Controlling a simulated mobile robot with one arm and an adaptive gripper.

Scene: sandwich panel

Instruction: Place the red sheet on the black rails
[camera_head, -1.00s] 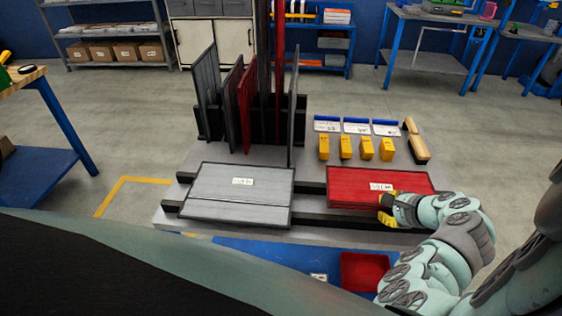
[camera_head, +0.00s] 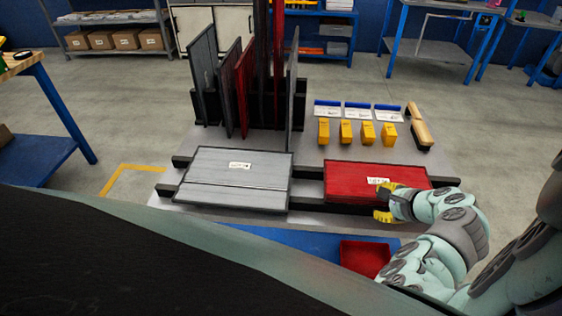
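The red sheet (camera_head: 352,178) lies flat across the right part of the two black rails (camera_head: 308,172), with a white label near its front right. Its front edge runs along the front rail. My gripper (camera_head: 386,202) has yellow fingers and is at the sheet's front edge, right of its middle, below the label. The fingers overlap the edge in the picture. I cannot tell whether they pinch the sheet or only touch it. A grey sheet (camera_head: 235,181) with a white label lies on the left part of the same rails, with a gap between the two sheets.
Upright grey and red panels (camera_head: 243,85) stand in a black rack at the back of the platform. Yellow blocks (camera_head: 346,132), blue-edged cards (camera_head: 357,112) and a wooden-handled tool (camera_head: 419,130) lie behind the red sheet. A red bin (camera_head: 364,257) sits below the front edge.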

